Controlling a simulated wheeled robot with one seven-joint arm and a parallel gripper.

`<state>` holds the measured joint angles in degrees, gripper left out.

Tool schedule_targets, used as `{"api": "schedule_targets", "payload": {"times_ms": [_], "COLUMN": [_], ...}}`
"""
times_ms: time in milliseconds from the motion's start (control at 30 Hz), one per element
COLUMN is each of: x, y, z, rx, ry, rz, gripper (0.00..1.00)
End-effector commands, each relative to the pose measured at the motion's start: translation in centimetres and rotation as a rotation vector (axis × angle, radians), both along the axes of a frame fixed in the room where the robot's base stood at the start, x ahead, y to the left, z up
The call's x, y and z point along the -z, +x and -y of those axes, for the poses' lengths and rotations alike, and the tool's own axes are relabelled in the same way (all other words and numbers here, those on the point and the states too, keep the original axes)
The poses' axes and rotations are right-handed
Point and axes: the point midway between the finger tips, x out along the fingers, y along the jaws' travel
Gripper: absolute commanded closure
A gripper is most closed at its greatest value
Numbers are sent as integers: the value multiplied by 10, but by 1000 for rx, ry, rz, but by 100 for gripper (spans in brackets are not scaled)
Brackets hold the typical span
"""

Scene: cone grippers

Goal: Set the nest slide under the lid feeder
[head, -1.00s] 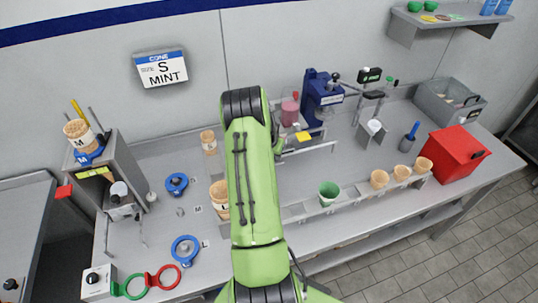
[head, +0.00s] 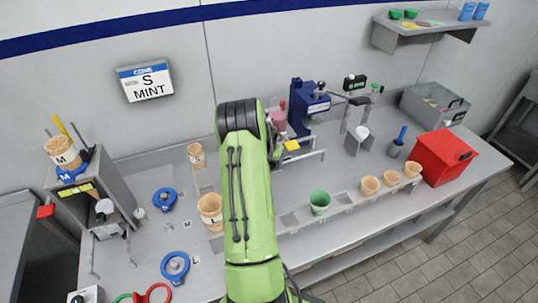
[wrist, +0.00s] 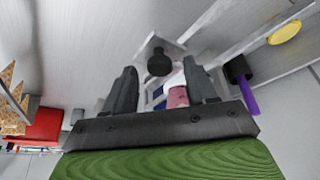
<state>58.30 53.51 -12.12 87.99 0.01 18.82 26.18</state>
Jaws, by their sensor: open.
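A blue bench machine (head: 306,112) with a lever stands at the back of the counter, beside a pink cylinder (head: 279,118). In front of them is a pale rail (head: 305,158) with a yellow piece (head: 292,146) at its near left. I cannot tell for certain which part is the nest slide or the lid feeder.
A tray rail holds a green cup (head: 319,202) and several cones (head: 370,185). A red box (head: 442,156) stands at right. Blue rings (head: 175,266) lie on the left counter. A large cone (head: 210,211) stands close beside my arm.

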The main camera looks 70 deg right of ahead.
Motion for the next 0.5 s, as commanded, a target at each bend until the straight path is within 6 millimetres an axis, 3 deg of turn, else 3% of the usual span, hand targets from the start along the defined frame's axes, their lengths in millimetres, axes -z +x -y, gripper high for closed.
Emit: {"api": "schedule_targets", "payload": {"times_ms": [300,500], "x": [-80,-123], "y": [1,1], "z": [-32,-50], "rx": [-2,-2], "ry": [-8,-6], "rz": [5,4], "gripper": [43,43]}}
